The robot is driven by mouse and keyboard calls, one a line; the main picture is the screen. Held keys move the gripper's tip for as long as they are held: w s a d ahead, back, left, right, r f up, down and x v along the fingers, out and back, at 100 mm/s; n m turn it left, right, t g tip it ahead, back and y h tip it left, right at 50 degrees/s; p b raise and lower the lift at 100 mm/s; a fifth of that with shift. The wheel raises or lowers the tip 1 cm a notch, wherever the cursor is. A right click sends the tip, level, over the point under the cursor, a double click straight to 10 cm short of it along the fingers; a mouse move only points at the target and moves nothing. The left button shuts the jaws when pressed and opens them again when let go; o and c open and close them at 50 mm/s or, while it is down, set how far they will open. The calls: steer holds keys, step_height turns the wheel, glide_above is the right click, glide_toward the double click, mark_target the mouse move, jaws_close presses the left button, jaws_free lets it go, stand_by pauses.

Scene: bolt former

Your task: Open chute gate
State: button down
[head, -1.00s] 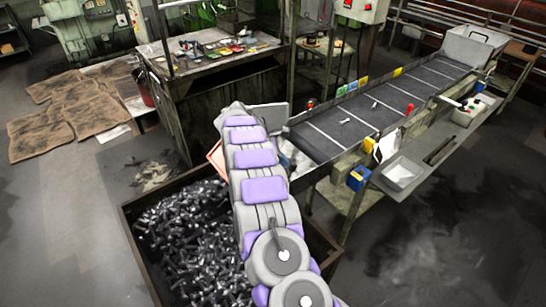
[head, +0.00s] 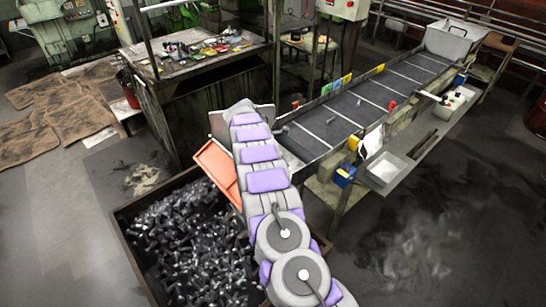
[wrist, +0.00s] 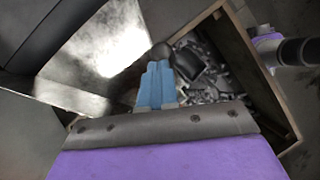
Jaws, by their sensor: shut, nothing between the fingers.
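The chute at the lower end of the conveyor shows an orange panel (head: 217,172) left of my arm, above the bolt crate. A grey plate (head: 262,117) stands upright behind the end of my arm; I cannot tell whether it is the gate. In the wrist view, my gripper's blue fingers (wrist: 157,68) are together and empty. In the head view my arm hides the gripper and part of the chute.
A crate (head: 122,222) of dark bolts lies below the chute; its edge (wrist: 265,85) shows at right in the wrist view. The conveyor (head: 345,110) runs to the back right, with a tray (head: 388,168) beside it. A cluttered workbench (head: 150,70) stands behind. Floor at right is open.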

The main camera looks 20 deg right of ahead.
steer(key=shift+w+d+f+p, duration=0.2)
steer(key=shift+d, duration=0.25)
steer(key=shift+w+d+f+p, duration=0.15)
steer(key=shift+d, duration=0.3)
steer(key=shift+a+r, duration=0.1)
steer(key=p+v, duration=0.2)
steer(key=v, duration=1)
steer(key=shift+w+p, duration=0.3)
steer(key=shift+p, duration=0.1)
